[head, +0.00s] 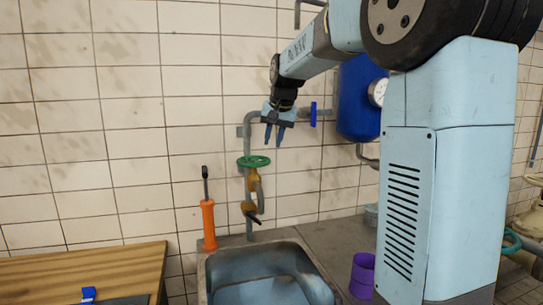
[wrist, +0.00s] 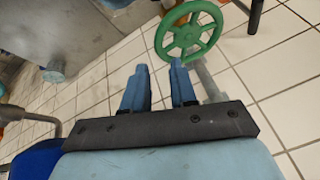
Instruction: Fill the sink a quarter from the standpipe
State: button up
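The sink (head: 205,285) is at the bottom middle of the head view. Its basin looks bluish inside; I cannot tell whether that is water. The grey standpipe (head: 250,130) runs down the tiled wall behind it. It carries a green handwheel (head: 254,162) above a brass tap body (head: 254,181) with a downturned outlet (head: 250,209). I see no stream from the outlet. My gripper (head: 274,141) hangs fingers down, above and right of the handwheel in the picture. In the wrist view the handwheel (wrist: 189,34) lies beyond the fingertips (wrist: 160,70), which are apart, empty and not touching it.
A blue lever (head: 313,113) sits on the pipe beside a blue tank (head: 358,98) with a gauge (head: 377,92). An orange-handled tool (head: 208,224) stands left of the tap. A purple cup (head: 362,274) is right of the sink. A wooden top (head: 80,268) is at left.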

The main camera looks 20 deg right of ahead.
aim_at(269, 160)
jog(key=x, duration=0.6)
jog(key=shift+w+f, duration=0.15)
jog(key=shift+f, duration=0.15)
grip_shut()
